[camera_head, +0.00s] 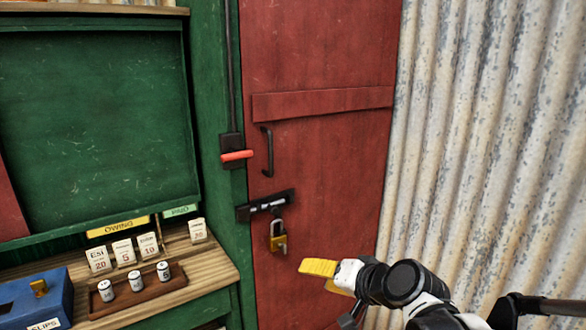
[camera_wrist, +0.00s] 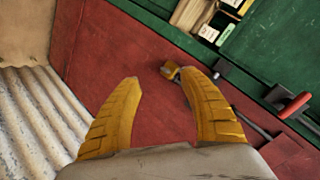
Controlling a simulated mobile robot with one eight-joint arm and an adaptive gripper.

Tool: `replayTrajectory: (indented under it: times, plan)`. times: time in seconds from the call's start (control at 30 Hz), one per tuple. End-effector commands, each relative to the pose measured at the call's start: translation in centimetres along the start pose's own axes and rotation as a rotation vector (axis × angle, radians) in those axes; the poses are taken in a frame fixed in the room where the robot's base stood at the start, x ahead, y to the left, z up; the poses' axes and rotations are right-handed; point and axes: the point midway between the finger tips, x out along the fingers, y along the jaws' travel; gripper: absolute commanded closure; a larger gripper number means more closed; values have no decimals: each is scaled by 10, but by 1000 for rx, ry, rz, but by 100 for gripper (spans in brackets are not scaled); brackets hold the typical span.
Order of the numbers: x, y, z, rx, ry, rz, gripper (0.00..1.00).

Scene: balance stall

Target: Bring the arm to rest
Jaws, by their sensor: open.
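My gripper (camera_head: 322,279) is in the lower middle of the head view, in front of the red door (camera_head: 330,180). Its yellow fingers point left, below and right of a brass padlock (camera_head: 278,236). In the wrist view my gripper (camera_wrist: 152,75) has its two yellow fingers spread wide with nothing between them but the red door (camera_wrist: 100,45) behind. My dark and white arm runs from the gripper to the lower right of the head view.
The padlock hangs on a black hasp (camera_head: 265,205). A red lever (camera_head: 236,155) is on the green frame. A counter (camera_head: 215,262) at lower left bears cards, a brown tray (camera_head: 120,306) with weights and a blue box (camera_head: 35,298). Corrugated metal (camera_head: 480,140) stands right.

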Motion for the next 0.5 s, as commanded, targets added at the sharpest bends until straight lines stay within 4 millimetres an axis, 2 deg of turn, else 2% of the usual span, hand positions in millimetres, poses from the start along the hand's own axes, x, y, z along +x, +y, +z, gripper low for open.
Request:
replayTrajectory:
  times: [0.03,0.3,0.4,0.5]
  plan:
    - [-21,7,10,-49,-18,53,50]
    - [-124,68,62,-307,-123,369,50]
    - [-152,88,75,-370,-150,460,50]
    - [-170,102,83,-410,-167,520,50]
